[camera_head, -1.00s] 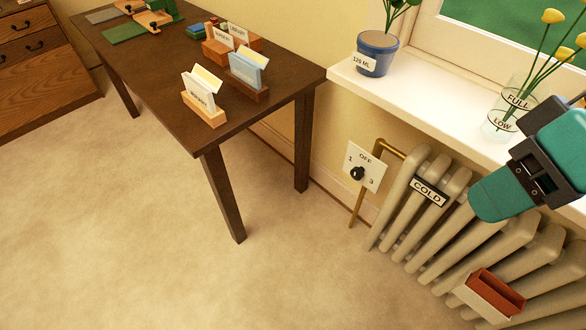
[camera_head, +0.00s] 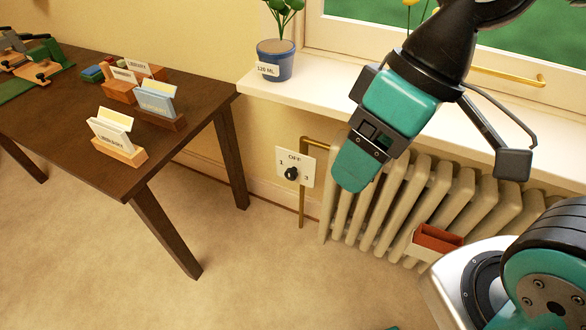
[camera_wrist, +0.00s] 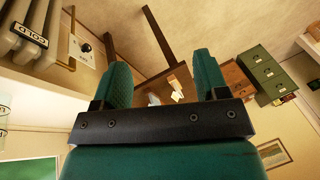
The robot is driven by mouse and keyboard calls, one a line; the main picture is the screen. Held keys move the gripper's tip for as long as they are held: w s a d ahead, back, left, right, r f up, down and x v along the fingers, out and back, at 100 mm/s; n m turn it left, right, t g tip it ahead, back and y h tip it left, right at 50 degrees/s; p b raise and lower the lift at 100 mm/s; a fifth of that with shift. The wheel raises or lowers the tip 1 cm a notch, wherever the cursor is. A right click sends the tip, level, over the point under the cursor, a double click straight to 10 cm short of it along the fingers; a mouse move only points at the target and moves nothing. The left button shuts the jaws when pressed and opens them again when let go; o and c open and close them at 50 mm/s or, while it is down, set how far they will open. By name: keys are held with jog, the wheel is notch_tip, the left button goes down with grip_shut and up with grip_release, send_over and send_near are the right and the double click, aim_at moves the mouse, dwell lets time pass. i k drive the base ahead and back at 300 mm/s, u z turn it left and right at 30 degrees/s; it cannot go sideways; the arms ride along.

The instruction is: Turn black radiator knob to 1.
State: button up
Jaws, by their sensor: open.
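The black radiator knob (camera_head: 291,173) sits on a white dial plate (camera_head: 308,170) beside the left end of the radiator. The plate shows OFF on top, 1 at left and 3 at right. I cannot read where the knob points. My gripper (camera_head: 355,172) is open and empty, in front of the radiator, to the right of the knob and apart from it. In the wrist view my two teal fingers (camera_wrist: 162,80) stand wide apart. The knob (camera_wrist: 86,47) shows there at upper left, outside the left finger.
The cream radiator (camera_head: 400,205) carries a red-lined box (camera_head: 438,240). A COLD sign (camera_wrist: 30,35) shows in the wrist view. A brass pipe (camera_head: 302,210) runs by the plate. A sill (camera_head: 345,105) with a potted plant (camera_head: 275,62) lies above. A dark desk (camera_head: 185,165) stands left.

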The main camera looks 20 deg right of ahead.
aim_at(291, 174)
jog(key=u, duration=2.5)
jog(key=i, duration=1.9)
jog(key=z, duration=2.8)
